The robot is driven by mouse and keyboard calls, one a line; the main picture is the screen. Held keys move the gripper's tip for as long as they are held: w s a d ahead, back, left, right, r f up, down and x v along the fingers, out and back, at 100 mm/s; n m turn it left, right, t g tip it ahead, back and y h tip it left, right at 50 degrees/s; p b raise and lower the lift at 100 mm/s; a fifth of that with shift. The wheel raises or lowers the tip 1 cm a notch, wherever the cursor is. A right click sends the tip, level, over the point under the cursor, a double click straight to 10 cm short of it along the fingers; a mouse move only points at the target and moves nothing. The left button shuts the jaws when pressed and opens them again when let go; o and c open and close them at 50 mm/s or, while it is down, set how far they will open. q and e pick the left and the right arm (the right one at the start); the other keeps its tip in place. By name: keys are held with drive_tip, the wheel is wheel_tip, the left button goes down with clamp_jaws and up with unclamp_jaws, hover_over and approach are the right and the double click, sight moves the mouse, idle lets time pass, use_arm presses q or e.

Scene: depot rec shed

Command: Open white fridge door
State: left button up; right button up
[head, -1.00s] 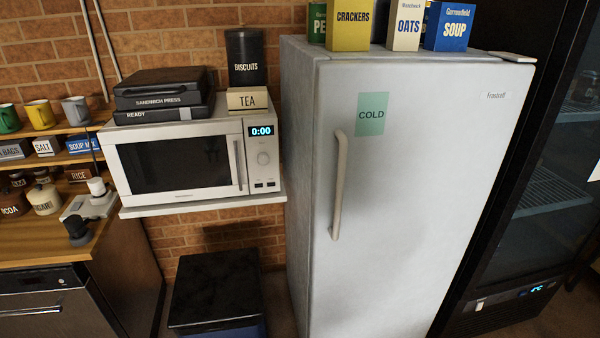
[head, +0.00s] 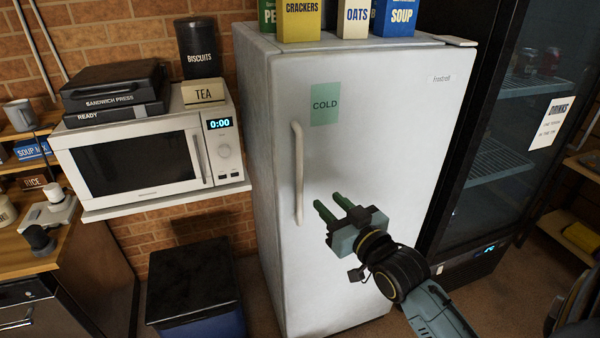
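The white fridge (head: 384,130) stands in the middle of the head view with its door shut. Its pale vertical handle (head: 298,172) is on the left side of the door, below a green COLD note (head: 325,104). My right gripper (head: 331,206) is in front of the door, to the right of the handle's lower end and apart from it in the picture. Its two green fingers are spread, point up and left toward the handle, and hold nothing. My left gripper is not in view.
A microwave (head: 140,166) on a shelf is left of the fridge, with a dark-lidded blue bin (head: 190,285) below. Boxes such as the OATS box (head: 354,18) stand on the fridge. A black glass-door drinks cooler (head: 465,190) stands close on the right.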

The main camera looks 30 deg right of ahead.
sight(302, 175)
drive_tip(key=w, duration=0.4)
drive_tip(key=w+p, duration=0.1)
drive_tip(key=w, duration=0.8)
drive_tip(key=shift+w+d, duration=0.1)
drive_tip(key=shift+d, duration=0.15)
clamp_jaws()
